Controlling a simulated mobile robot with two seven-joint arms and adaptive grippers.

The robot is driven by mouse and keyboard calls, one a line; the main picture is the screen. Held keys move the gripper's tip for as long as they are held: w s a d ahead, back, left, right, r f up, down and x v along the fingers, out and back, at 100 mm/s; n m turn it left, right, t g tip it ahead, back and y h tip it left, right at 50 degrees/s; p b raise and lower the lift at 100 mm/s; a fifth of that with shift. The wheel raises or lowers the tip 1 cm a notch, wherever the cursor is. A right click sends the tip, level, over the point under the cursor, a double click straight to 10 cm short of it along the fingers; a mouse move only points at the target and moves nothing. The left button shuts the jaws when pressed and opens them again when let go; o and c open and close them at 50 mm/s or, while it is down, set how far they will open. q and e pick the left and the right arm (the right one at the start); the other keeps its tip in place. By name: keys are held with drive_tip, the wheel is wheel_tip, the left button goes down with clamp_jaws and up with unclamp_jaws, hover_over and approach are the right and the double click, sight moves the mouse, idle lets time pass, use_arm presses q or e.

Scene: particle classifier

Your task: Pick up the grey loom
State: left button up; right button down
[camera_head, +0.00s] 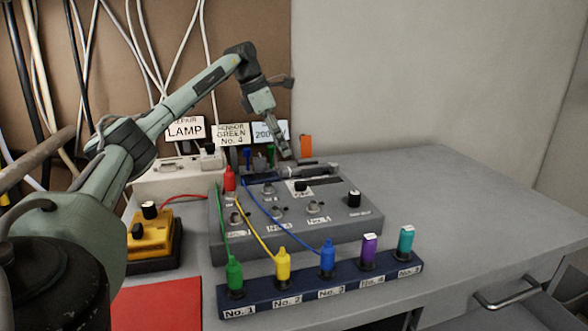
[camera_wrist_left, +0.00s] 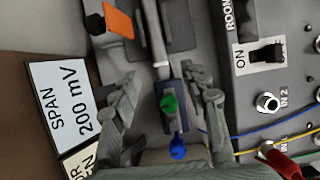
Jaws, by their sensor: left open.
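What appears to be the grey loom is a slim pale grey length (camera_wrist_left: 154,35) running into a dark navy block (camera_wrist_left: 172,97) in the left wrist view. A green plug and a blue plug stand at the block's near end. In the head view, a grey sleeve (camera_head: 318,170) lies behind the grey instrument box, possibly the same loom. My left gripper (camera_wrist_left: 160,76) is open, with one finger on each side of the navy block. Gaps show between fingers and block, so nothing is gripped. In the head view the left gripper (camera_head: 287,150) points down at the back of the table.
The grey instrument box (camera_head: 359,216) stands in front of the loom, with coloured wires to a navy plug rack (camera_head: 310,294). Label cards (camera_head: 230,134) and an orange piece (camera_head: 306,146) stand close behind. A yellow device (camera_head: 152,234) sits left. The table's right side is clear.

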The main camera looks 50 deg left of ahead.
sight(291, 168)
use_arm(q)
drive_tip(key=x, duration=0.7)
drive_tip(key=shift+f, duration=0.2)
drive_tip(key=shift+c, duration=0.4)
drive_tip(key=shift+r, duration=0.1)
clamp_jaws()
